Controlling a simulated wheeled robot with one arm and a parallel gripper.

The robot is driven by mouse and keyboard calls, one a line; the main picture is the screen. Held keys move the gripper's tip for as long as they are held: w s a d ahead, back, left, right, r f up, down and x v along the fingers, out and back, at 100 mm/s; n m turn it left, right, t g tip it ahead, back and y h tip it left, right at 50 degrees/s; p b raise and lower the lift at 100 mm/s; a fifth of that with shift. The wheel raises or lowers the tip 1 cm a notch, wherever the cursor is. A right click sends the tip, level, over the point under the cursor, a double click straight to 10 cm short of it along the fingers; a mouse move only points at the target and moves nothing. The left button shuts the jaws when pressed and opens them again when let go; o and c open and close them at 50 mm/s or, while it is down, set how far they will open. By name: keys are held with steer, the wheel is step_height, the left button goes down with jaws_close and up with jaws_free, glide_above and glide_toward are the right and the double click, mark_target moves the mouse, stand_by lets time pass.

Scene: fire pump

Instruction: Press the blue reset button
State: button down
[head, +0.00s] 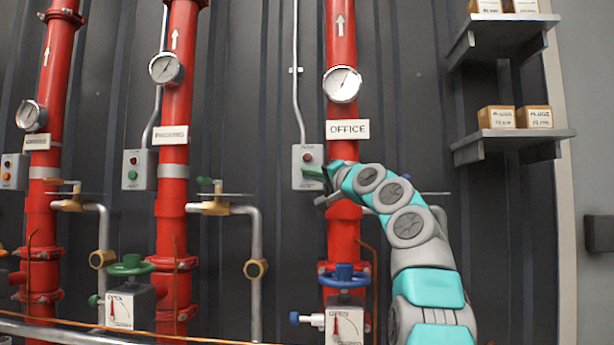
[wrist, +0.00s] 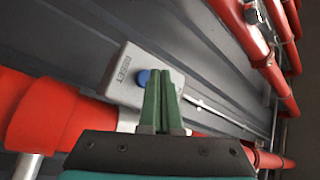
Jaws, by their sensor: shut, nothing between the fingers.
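The blue reset button (wrist: 143,78) shows in the wrist view on a grey box (wrist: 118,88) lettered RESET. In the head view the box (head: 299,180) is mounted left of the OFFICE pipe, with a dark red lamp (head: 307,157) on its upper part; the button is hidden there behind my gripper. My gripper (wrist: 160,72) is shut and empty, its green fingers together. The fingertips lie just right of the button in the wrist view and cover its right edge. In the head view my gripper (head: 306,171) is at the lower part of the box. I cannot tell whether it touches the button.
The red OFFICE pipe (head: 341,115) with its gauge (head: 342,84) rises beside the box. Similar boxes with an orange button (head: 6,176) and a green button (head: 132,175) are at left. Shelves (head: 510,140) with cartons are at right.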

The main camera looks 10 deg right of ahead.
steer(key=shift+s, duration=0.1)
steer(key=s+b, duration=0.1)
steer(key=s+a+b, duration=0.1)
steer(key=s, duration=0.1)
steer(key=s+b, duration=0.1)
steer(key=shift+s+a+b, duration=0.3)
stand_by(0.7)
